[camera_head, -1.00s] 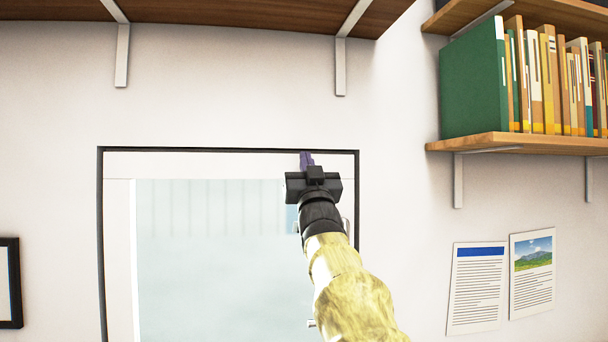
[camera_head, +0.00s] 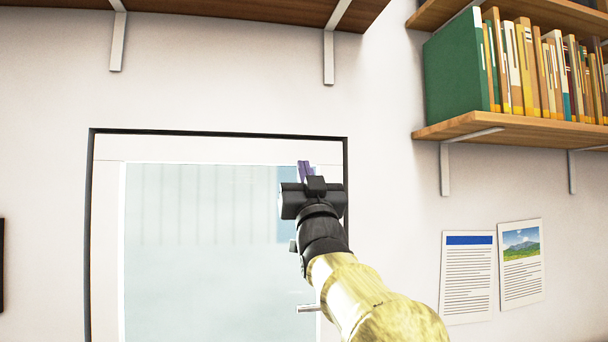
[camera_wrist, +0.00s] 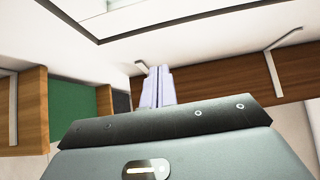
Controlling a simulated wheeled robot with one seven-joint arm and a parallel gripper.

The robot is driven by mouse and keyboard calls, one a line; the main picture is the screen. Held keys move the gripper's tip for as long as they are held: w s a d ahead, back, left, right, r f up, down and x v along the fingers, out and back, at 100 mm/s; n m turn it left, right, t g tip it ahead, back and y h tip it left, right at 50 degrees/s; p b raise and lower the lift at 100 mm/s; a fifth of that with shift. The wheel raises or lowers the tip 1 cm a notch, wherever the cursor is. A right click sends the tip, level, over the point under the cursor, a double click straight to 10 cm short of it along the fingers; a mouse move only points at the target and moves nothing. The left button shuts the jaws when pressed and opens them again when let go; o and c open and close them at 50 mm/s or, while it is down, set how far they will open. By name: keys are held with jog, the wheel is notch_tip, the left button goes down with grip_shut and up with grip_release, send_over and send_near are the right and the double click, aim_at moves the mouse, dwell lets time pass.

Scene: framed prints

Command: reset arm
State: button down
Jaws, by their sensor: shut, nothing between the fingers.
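In the wrist view, the pale purple fingers (camera_wrist: 158,87) lie side by side, pointing toward the brown shelf underside. My arm reaches up from the lower right of the head view and hides part of the frame's right side.
A dark wooden shelf (camera_head: 230,8) on white brackets runs along the top. A wooden shelf (camera_head: 520,128) at the upper right holds books (camera_head: 540,70). Two papers, one printed (camera_head: 468,278) and one with a landscape (camera_head: 521,262), hang at the lower right.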

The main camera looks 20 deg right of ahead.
jog(key=shift+w, duration=0.1)
jog(key=w+f+g+y, duration=0.1)
jog(key=w+f+g, duration=0.2)
jog(key=f, duration=0.7)
jog(key=w+f+g, duration=0.3)
jog(key=f+g, duration=0.1)
jog(key=f, duration=0.6)
jog(key=s+a+f+g+y, duration=0.1)
jog(key=s+a+f+g, duration=0.15)
jog(key=f, duration=0.75)
jog(key=s+a+f+g, duration=0.15)
jog(key=f+g, duration=0.25)
jog(key=f, duration=0.6)
jog(key=s+a+f+n+g+y, duration=0.1)
jog(key=s+a+f+g, duration=0.2)
jog(key=s+f+g, duration=0.7)
jog(key=s+f, duration=1.4)
jog(key=shift+s+f, duration=0.15)
jog(key=shift+g, duration=0.25)
